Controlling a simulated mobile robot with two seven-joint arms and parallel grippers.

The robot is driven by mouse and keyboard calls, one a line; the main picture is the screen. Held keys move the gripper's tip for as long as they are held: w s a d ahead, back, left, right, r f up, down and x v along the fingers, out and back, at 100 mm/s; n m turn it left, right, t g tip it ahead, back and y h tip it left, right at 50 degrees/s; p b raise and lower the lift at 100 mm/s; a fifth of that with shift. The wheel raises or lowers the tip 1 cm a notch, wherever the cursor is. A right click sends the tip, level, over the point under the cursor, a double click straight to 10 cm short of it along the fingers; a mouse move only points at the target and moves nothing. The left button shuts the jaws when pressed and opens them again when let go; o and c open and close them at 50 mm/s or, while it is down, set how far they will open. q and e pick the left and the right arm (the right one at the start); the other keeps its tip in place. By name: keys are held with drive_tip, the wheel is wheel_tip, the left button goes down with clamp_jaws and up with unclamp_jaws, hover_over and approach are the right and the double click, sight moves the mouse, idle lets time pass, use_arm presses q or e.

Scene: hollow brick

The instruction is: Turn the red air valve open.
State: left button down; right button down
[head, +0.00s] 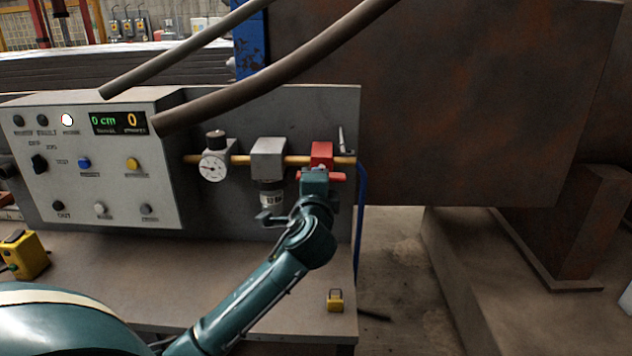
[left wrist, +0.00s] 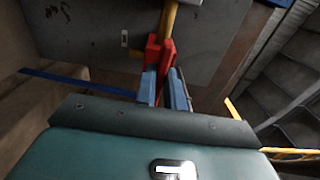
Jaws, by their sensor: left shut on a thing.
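The red air valve (head: 321,153) sits at the right end of the brass-coloured pipe on the grey panel. Its red handle (head: 337,176) lies crosswise in front of the valve body. My left gripper (head: 314,177) reaches up to it from below and is shut on the handle, hiding part of it. In the left wrist view, the blue-grey fingers (left wrist: 164,88) stand on both sides of the red handle (left wrist: 166,52). My right gripper is in neither view.
Left of the valve on the pipe are a grey filter unit (head: 268,158) and a pressure gauge (head: 214,167). A control box (head: 90,165) stands further left, its display reading 0 cm. A small yellow padlock (head: 335,301) lies on the bench. A blue hose (head: 360,215) hangs at the panel's right edge.

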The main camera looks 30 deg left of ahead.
use_arm(q)
drive_tip(key=shift+n, duration=0.3)
drive_tip(key=c, duration=1.5)
unclamp_jaws()
drive_tip(key=shift+s, duration=0.1)
drive_tip(key=b+v, duration=0.1)
drive_tip(key=v, duration=1.2)
